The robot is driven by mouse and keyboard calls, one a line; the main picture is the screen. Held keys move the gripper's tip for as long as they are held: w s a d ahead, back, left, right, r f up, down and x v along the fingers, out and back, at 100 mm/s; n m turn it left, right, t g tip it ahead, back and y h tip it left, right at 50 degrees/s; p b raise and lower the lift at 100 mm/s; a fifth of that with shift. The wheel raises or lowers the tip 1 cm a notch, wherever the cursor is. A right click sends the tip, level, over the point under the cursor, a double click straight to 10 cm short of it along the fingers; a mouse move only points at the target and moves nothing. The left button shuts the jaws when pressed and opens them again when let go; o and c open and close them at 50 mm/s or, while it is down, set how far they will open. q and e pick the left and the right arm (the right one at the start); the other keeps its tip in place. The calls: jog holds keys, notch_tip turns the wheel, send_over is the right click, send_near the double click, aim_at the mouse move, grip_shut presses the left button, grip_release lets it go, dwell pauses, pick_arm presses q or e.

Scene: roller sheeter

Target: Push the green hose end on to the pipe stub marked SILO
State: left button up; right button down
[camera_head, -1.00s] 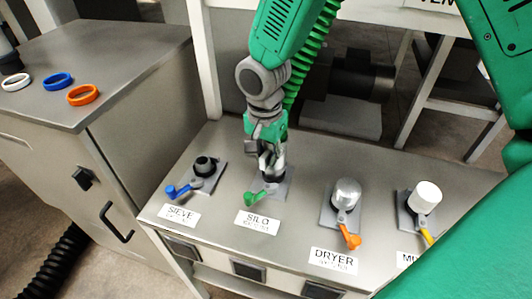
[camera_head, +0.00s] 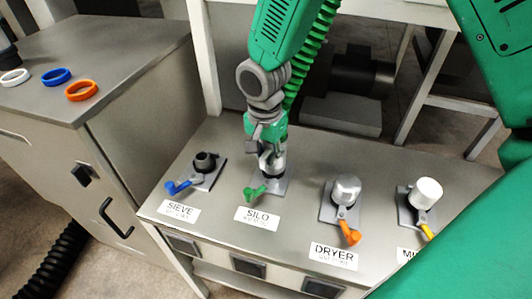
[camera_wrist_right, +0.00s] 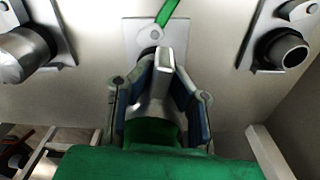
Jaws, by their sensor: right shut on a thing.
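My right gripper (camera_head: 270,155) is over the SILO plate (camera_head: 283,187) in the head view, pointing down. It is shut on the green hose end, whose grey cuff (camera_wrist_right: 150,108) shows between the fingers in the wrist view. The green ribbed hose (camera_head: 299,72) runs up behind my arm. The SILO stub (camera_wrist_right: 147,54) shows only as a dark edge beyond the cuff; the gripper hides the rest. I cannot tell whether the cuff is around the stub or just above it. The green lever (camera_head: 254,193) points front left, beside the SILO label (camera_head: 257,217). My left gripper is not in view.
The SIEVE stub (camera_head: 204,162) is open, left of SILO. The DRYER stub (camera_head: 346,187) has a metal cap and the rightmost stub a white cap (camera_head: 427,190). White, blue and orange rings (camera_head: 81,91) lie on the left cabinet (camera_head: 120,62).

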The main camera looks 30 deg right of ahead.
jog(key=shift+f, duration=0.15)
dwell(0.3)
jog(key=c, duration=1.4)
grip_release()
jog(key=shift+r, duration=0.3)
jog(key=r, duration=1)
jog(key=shift+a+r, duration=0.2)
jog(key=shift+a, duration=0.05)
jog(key=shift+r, duration=0.45)
